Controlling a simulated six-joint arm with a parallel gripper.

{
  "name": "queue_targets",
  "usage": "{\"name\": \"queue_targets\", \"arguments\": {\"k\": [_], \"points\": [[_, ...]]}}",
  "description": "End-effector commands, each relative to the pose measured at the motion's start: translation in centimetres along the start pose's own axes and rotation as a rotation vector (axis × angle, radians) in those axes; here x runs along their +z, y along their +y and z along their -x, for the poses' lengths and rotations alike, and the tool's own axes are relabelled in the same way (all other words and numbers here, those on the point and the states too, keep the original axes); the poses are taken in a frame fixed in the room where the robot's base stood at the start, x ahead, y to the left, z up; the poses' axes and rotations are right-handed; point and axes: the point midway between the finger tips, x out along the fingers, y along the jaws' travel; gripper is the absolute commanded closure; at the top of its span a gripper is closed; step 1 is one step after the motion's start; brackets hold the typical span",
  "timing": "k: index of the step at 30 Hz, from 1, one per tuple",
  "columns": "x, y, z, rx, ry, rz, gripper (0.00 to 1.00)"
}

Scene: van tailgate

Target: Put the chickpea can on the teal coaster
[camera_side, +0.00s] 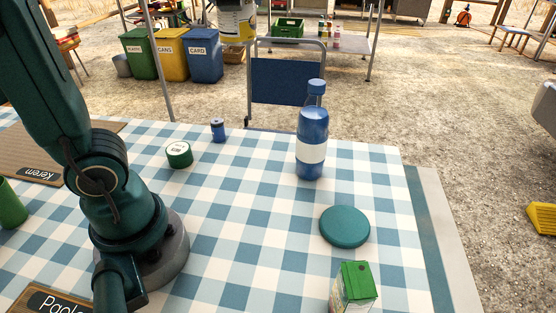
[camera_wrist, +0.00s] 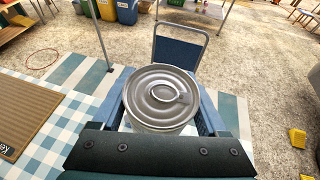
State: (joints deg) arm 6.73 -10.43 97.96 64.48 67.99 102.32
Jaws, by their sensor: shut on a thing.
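My gripper (camera_wrist: 163,108) is shut on a can (camera_wrist: 160,92), with a blue finger on each side of it. In the wrist view I see the can's silver lid and pull ring; its label is hidden there. In the side view the lower part of the can (camera_side: 237,22), with a white, dark and yellow label, hangs in the air at the top edge; the gripper itself is out of that view. The teal coaster (camera_side: 344,227), a round disc, lies bare on the right part of the checked cloth. The can is well above and away from it.
A blue bottle (camera_side: 312,145) stands behind the coaster, and a green-topped carton (camera_side: 355,286) stands in front of it. A green-edged roll (camera_side: 179,154) and a small blue item (camera_side: 218,130) are farther left. The cloth between them and the coaster is clear.

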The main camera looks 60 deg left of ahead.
Motion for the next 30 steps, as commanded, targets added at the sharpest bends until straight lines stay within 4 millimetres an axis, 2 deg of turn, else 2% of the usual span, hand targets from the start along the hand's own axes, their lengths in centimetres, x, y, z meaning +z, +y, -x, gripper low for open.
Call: {"name": "queue_targets", "arguments": {"k": [5, 14, 17, 21, 24, 30], "points": [[2.0, 0.0, 0.8, -0.002, -0.003, 0.002, 0.98], [0.6, -6.8, 3.3, -0.221, 0.007, -0.1, 0.98], [-0.2, -9.9, 5.0, -0.324, 0.01, -0.145, 0.98], [-1.5, -14.2, 8.2, -0.485, 0.01, -0.21, 0.98], [-2.5, -16.6, 10.5, -0.584, 0.008, -0.251, 0.98], [-4.0, -19.7, 14.2, -0.724, 0.005, -0.306, 0.98]]}}
